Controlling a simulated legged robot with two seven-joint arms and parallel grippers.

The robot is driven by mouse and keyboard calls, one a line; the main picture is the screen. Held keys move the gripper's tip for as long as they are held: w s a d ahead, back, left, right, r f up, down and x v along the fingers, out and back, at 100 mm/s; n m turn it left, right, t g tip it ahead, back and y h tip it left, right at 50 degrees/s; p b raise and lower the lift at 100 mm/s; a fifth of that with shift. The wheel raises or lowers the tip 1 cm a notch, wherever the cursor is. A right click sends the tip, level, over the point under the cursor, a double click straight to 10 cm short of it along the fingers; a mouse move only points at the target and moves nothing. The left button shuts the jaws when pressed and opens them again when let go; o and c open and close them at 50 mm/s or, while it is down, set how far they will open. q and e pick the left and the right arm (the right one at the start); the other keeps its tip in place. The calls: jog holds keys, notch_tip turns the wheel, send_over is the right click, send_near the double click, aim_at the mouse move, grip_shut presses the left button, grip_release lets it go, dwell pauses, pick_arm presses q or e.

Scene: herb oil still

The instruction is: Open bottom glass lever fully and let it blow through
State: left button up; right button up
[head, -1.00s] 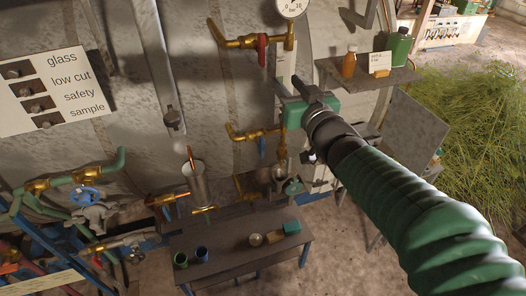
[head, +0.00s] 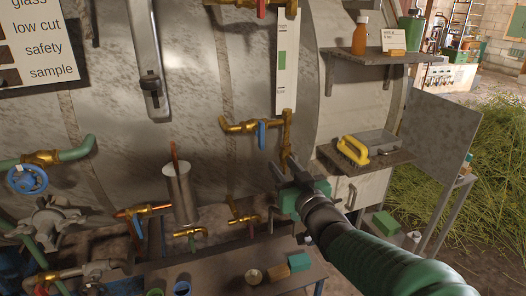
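The level glass (head: 287,62) is a pale strip with a green band on the tank. At its foot is the bottom glass valve (head: 238,126), a brass fitting whose blue lever (head: 262,135) hangs straight down. A brass pipe (head: 286,140) drops from there behind my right gripper. My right gripper (head: 283,168) is below and right of the blue lever, apart from it in the picture. Its dark fingers look spread, with nothing seen between them. The pipe's lower end is hidden by the gripper. My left gripper is out of view.
A red lever (head: 262,8) is on the upper brass valve. Below are a metal cylinder (head: 180,195), small brass taps (head: 190,233) and a bench (head: 225,272) with cups and blocks.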

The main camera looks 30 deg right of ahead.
aim_at(263, 140)
jog(key=b+x, duration=0.1)
jog(key=x, duration=1.4)
jog(key=shift+w, duration=0.2)
grip_shut()
